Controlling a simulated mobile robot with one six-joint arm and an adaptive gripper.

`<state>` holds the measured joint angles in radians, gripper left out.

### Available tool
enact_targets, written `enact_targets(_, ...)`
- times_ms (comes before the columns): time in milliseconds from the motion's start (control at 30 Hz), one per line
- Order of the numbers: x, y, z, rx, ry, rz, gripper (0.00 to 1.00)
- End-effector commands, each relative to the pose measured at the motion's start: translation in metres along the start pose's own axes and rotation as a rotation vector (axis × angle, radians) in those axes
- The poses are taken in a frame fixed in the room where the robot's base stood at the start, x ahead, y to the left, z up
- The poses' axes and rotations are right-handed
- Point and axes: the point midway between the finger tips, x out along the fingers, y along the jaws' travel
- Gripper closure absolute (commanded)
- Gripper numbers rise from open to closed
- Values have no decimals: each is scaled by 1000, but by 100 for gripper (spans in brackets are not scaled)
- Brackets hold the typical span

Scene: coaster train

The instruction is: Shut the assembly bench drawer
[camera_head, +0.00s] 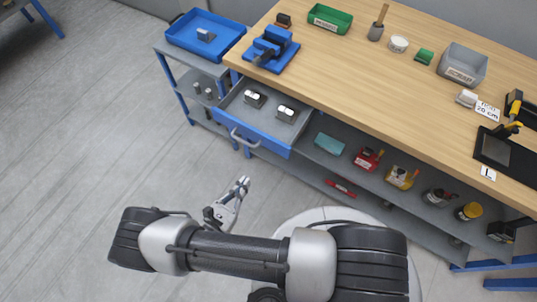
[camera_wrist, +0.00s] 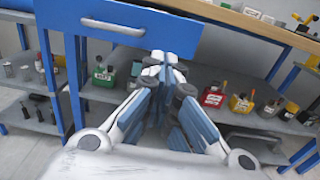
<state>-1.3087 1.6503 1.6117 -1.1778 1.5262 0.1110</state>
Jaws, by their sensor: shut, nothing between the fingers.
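The assembly bench drawer (camera_head: 263,140) is blue with a grey inside and is pulled out from under the wooden bench top (camera_head: 340,67). It holds two small dark and silver parts (camera_head: 255,98). Its grey handle (camera_head: 245,138) is on the front face; the handle also shows in the wrist view (camera_wrist: 112,26), at the upper left. My gripper (camera_head: 243,183) is shut and empty. It is in front of the drawer, apart from it in the head view. In the wrist view, my gripper's fingertips (camera_wrist: 160,58) appear just below the drawer's blue front (camera_wrist: 172,32).
A side stand holds a blue tray (camera_head: 206,52) left of the drawer. The lower shelf (camera_head: 340,185) carries several tools and bottles. A blue vise (camera_head: 270,48) and green bin (camera_head: 330,19) stand on the bench top. The floor (camera_head: 90,130) at the left is clear.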

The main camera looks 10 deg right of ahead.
Motion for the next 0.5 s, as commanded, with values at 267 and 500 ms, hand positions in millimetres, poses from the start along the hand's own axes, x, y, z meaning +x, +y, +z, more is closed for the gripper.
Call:
enact_targets(267,53,-3,0,-1,1,-11,100)
enact_targets(500,102,-3,-1,0,1,-11,100)
